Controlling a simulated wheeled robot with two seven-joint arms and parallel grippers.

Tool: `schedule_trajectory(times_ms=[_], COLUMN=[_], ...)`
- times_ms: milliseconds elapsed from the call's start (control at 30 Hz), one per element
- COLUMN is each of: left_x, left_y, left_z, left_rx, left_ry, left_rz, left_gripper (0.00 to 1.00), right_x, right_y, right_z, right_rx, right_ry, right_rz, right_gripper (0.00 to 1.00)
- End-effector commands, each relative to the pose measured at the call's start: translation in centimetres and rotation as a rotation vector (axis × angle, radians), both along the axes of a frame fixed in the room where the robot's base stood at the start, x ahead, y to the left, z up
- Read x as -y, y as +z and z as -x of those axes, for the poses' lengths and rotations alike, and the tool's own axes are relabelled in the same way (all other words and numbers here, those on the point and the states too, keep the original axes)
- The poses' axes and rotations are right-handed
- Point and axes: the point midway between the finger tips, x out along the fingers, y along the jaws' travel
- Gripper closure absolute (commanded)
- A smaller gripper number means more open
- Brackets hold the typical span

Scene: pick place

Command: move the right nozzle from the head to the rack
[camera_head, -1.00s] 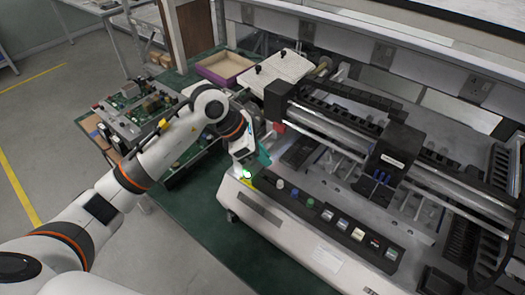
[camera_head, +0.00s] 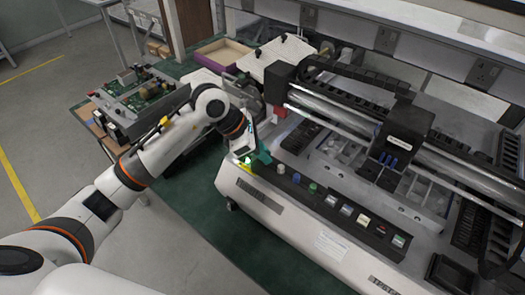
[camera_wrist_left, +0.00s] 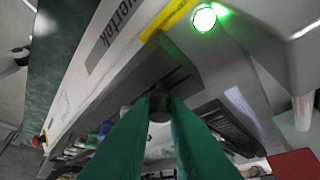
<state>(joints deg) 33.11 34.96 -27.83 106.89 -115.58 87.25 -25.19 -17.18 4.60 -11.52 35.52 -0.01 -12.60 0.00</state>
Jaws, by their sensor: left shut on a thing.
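The placement head (camera_head: 405,128) is a black block with a white label on the machine's gantry. Small blue nozzles (camera_head: 391,160) show under it. My left gripper (camera_head: 262,158) has teal fingers and is at the machine's near left corner, well left of the head. In the left wrist view its green fingers (camera_wrist_left: 159,104) close on a small dark round piece (camera_wrist_left: 160,112), which looks like a nozzle; the fingers hide most of it. A dark slotted strip (camera_head: 301,136) lies on the bed right of the gripper; I cannot tell whether it is the rack. My right gripper is not in view.
The machine's front panel has a row of coloured buttons (camera_head: 346,209). The gantry rail (camera_head: 335,113) crosses above the bed.

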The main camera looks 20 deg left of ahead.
Motion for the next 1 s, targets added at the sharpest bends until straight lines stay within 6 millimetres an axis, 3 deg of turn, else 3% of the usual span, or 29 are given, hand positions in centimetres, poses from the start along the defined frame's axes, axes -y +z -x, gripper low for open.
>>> schedule_trajectory(times_ms=[1000], left_x=[-0.05], left_y=[-0.15], left_z=[0.00], left_rx=[0.001], left_ry=[0.001], left_rz=[0.001], left_gripper=[1.00], right_x=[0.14], right_y=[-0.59], right_z=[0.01], right_rx=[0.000], right_ry=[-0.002], right_rz=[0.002], right_gripper=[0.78])
